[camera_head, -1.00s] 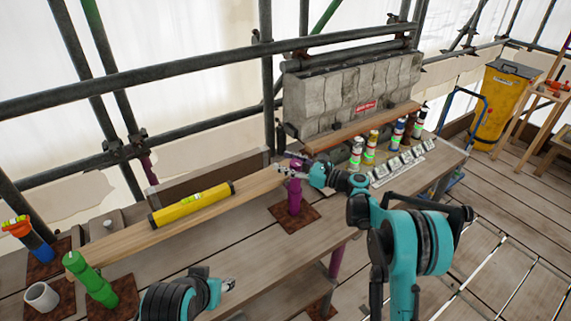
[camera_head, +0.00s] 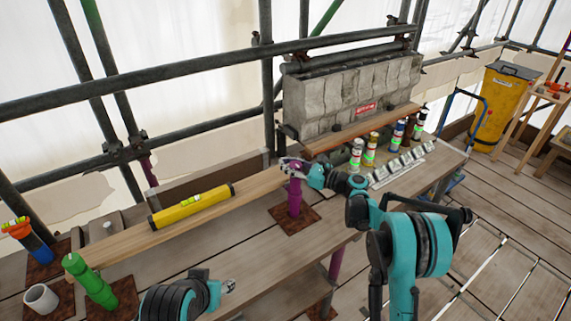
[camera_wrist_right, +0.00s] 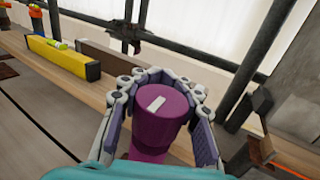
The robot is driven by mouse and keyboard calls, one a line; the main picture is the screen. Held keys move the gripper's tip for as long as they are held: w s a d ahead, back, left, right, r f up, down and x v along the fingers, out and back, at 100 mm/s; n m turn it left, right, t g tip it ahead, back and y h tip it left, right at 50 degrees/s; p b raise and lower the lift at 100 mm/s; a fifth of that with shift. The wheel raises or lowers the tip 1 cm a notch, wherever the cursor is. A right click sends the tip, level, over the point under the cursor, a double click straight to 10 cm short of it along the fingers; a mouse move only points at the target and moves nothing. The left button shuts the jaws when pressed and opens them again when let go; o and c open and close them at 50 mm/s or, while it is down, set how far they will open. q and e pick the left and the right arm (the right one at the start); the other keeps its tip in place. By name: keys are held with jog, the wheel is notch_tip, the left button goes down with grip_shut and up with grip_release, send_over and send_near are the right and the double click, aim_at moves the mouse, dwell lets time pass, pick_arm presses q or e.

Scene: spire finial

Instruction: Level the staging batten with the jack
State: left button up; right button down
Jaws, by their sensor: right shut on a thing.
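The staging batten (camera_head: 125,240) is a long pale plank running from the green post (camera_head: 92,281) at the left toward the purple jack (camera_head: 294,203). A yellow spirit level (camera_head: 190,206) lies on the batten; its bubble is too small to read. The purple jack stands upright on a brown base plate. My right gripper (camera_head: 291,165) is shut on its top; in the right wrist view the fingers wrap both sides of the purple cap (camera_wrist_right: 158,115), which has a white mark. My left gripper (camera_head: 229,286) hangs over the near bench, apart from the batten; its jaw state is unclear.
A grey stone block (camera_head: 350,95) stands behind the jack, with several coloured bottles (camera_head: 371,145) in front. A white cup (camera_head: 41,297) and a blue-and-orange post (camera_head: 32,242) are at the left. Scaffold tubes (camera_head: 180,75) cross behind. The middle of the bench is clear.

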aim_at(299, 163)
jog(key=shift+t, duration=0.3)
jog(key=d+m+t+h, duration=0.1)
jog(key=m+t+h, duration=0.1)
jog(key=m+h, duration=0.4)
jog(key=w+d+m+t+h+b, duration=0.1)
jog(key=d+m+h, duration=0.1)
jog(key=m+h, duration=0.5)
jog(key=d+m+t+h+b, duration=0.1)
jog(key=d+m+t+h, duration=0.1)
jog(key=m+h, duration=0.5)
jog(key=shift+w+d+t+h, duration=0.1)
jog(key=shift+d+t+h, duration=0.05)
jog(key=shift+h, duration=1.55)
jog(key=shift+w+d+t+h, duration=0.1)
jog(key=shift+t+h, duration=0.05)
jog(key=shift+h, duration=1.55)
jog(key=m+g+h, duration=0.2)
jog(key=g, duration=0.1)
jog(key=s+d+m+g+h, duration=0.1)
jog(key=m+g+h, duration=0.1)
jog(key=g, duration=0.1)
jog(key=s+m+g+h, duration=0.1)
jog(key=m+g+h, duration=0.1)
jog(key=m+g, duration=0.1)
jog(key=shift+d, duration=0.25)
jog(key=shift+s+d+m+g+h+b, duration=0.1)
jog(key=shift+s+m+g+h+b, duration=0.15)
jog(key=shift+m+g+h+b, duration=0.5)
